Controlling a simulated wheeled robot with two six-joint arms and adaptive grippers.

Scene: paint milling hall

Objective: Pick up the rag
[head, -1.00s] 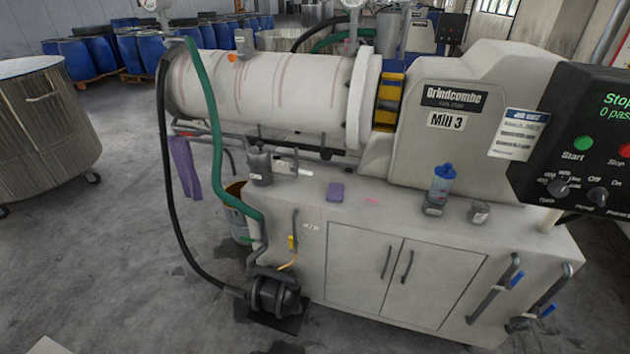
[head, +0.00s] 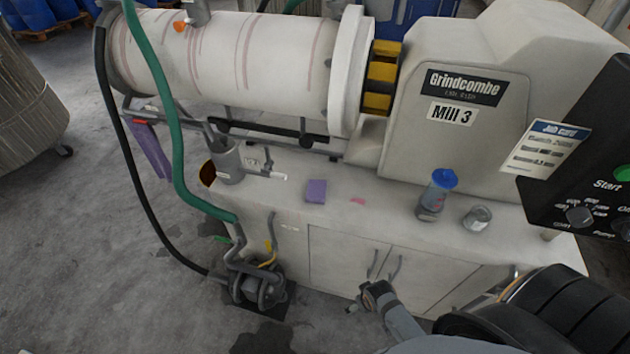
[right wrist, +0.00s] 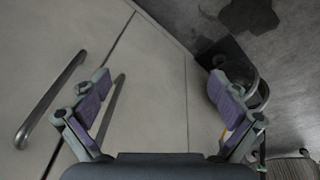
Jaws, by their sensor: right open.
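A long purple cloth (head: 153,153) hangs from the rail under the mill's drum, at the left end of the machine; it looks like the rag. A small flat purple piece (head: 316,191) lies on the counter; I cannot tell whether it is a sponge or a folded cloth. My right gripper (head: 365,298) is in front of the cabinet doors, below the counter and away from both purple things. In the right wrist view it (right wrist: 160,88) is open, with nothing between its fingers. My left gripper is not in view.
Door handles (head: 394,268) stick out near my gripper.

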